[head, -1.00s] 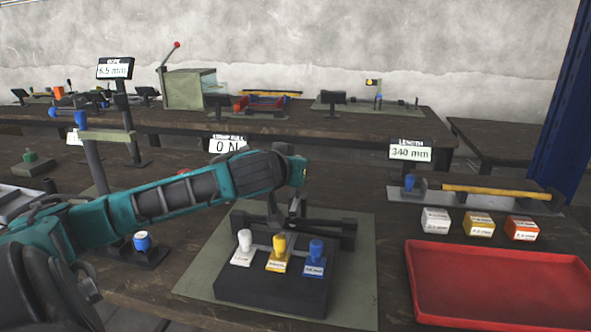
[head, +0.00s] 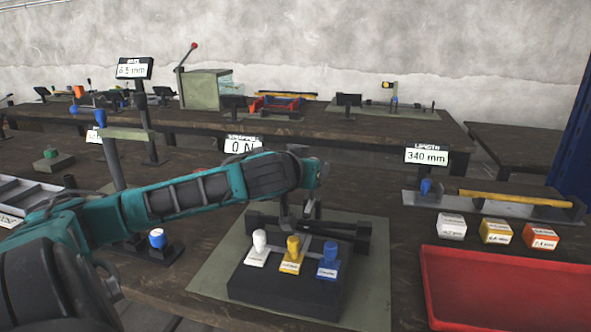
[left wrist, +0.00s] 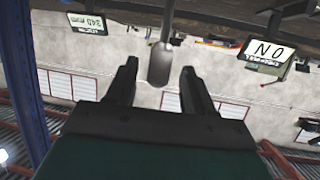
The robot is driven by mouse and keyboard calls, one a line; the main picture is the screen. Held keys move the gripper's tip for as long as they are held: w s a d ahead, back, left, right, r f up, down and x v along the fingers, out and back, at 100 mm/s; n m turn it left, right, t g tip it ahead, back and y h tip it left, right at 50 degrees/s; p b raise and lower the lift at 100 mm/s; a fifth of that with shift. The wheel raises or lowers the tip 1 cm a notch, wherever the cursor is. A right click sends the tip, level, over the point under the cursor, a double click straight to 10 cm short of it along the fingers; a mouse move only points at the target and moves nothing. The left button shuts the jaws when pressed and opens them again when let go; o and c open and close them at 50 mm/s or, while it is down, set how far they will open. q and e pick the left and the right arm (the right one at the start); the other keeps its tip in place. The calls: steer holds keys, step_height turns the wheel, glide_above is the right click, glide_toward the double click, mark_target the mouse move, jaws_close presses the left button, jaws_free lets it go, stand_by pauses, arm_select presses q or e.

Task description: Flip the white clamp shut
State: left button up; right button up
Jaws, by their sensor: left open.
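A black block (head: 285,291) on a grey-green mat bears three knobbed pieces in a row. The white one (head: 258,246) is at the left, the yellow one (head: 292,252) in the middle and the blue one (head: 328,260) at the right; the white one's knob stands upright. My left gripper (head: 302,218) is just behind this row, partly hidden by its wrist. In the left wrist view its two fingers (left wrist: 161,78) are apart, with a grey rounded piece (left wrist: 160,64) on a thin rod showing between them; I cannot tell whether they touch it. My right gripper is out of view.
A dark bar assembly (head: 345,230) stands behind the block. A red tray (head: 505,290) lies to the right, below white, yellow and orange labelled blocks (head: 497,231). Displays reading 0 N (head: 243,146) and 340 mm (head: 427,157) stand behind. A blue-topped post (head: 157,240) is at left.

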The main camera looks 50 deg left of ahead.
arm_select(q)
steer(key=p+v, duration=1.2)
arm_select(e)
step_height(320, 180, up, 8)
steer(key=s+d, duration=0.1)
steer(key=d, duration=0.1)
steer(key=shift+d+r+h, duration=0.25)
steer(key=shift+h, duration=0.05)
arm_select(q)
steer(key=shift+d+f, duration=0.1)
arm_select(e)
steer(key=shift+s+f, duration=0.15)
